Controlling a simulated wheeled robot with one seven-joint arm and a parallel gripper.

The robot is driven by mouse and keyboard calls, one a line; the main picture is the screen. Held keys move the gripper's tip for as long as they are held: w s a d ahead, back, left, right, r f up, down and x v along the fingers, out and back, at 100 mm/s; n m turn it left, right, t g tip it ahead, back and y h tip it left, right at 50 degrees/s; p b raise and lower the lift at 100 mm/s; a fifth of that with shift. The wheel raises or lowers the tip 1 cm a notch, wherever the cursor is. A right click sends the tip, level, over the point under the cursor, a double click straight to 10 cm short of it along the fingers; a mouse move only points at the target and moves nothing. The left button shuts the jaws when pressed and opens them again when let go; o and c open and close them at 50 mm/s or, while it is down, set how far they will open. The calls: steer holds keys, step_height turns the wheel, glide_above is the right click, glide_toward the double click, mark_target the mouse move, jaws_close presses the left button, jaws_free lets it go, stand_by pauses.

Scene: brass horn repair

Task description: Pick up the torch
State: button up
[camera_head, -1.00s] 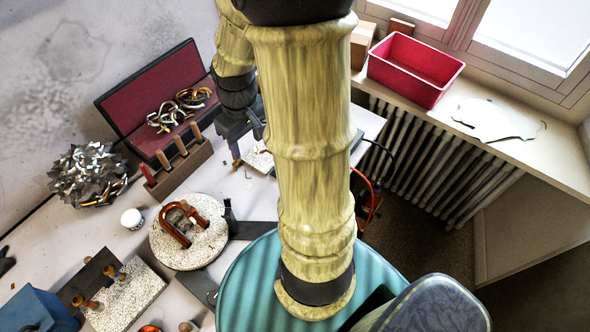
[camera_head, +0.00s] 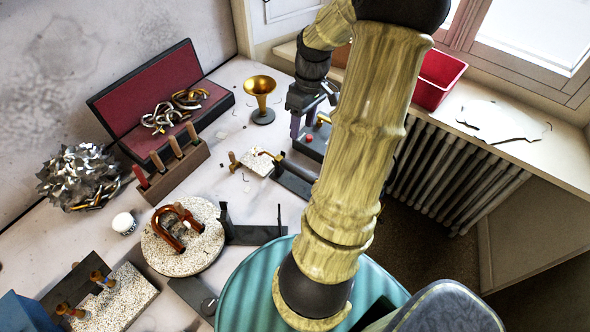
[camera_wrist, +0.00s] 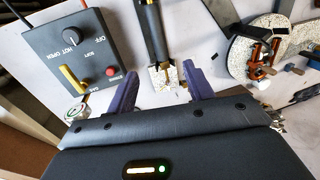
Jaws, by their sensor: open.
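What looks like the torch, a dark handle with a brass tip, lies on a dark stand at mid-table in the head view (camera_head: 279,157). In the wrist view the long dark handle (camera_wrist: 153,30) runs down from the top edge, with a speckled plate and brass parts at its lower end. My gripper (camera_head: 304,120) is open and empty, its two purple fingers pointing down above the table, behind and right of the torch. In the wrist view the fingers (camera_wrist: 166,88) stand either side of the handle's line; I cannot tell the height gap.
A grey control box (camera_wrist: 75,50) with a red button and yellow lever is close by the left finger. A brass horn bell (camera_head: 260,90) stands behind the torch. A round speckled plate (camera_head: 200,258) with a red horseshoe-shaped piece and a wooden rack (camera_head: 175,170) are left.

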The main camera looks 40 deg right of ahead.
mark_target(297, 166)
steer(key=f, duration=0.3)
steer(key=a+f, duration=0.1)
steer(key=f, duration=0.3)
steer(key=a+f, duration=0.1)
steer(key=f, duration=0.3)
steer(key=shift+s+a+f, duration=0.1)
steer(key=shift+s+f, duration=0.1)
steer(key=shift+s, duration=0.05)
steer(key=shift+f, duration=0.35)
steer(key=shift+s+a+f+p, duration=0.1)
steer(key=shift+a+f+p, duration=0.15)
steer(key=shift+f, duration=1.05)
steer(key=shift+s+a+f+p, duration=0.15)
steer(key=shift+f+p, duration=0.1)
steer(key=shift+f, duration=1)
steer(key=shift+w, duration=0.1)
steer(key=c, duration=1)
steer(key=shift+c, duration=0.3)
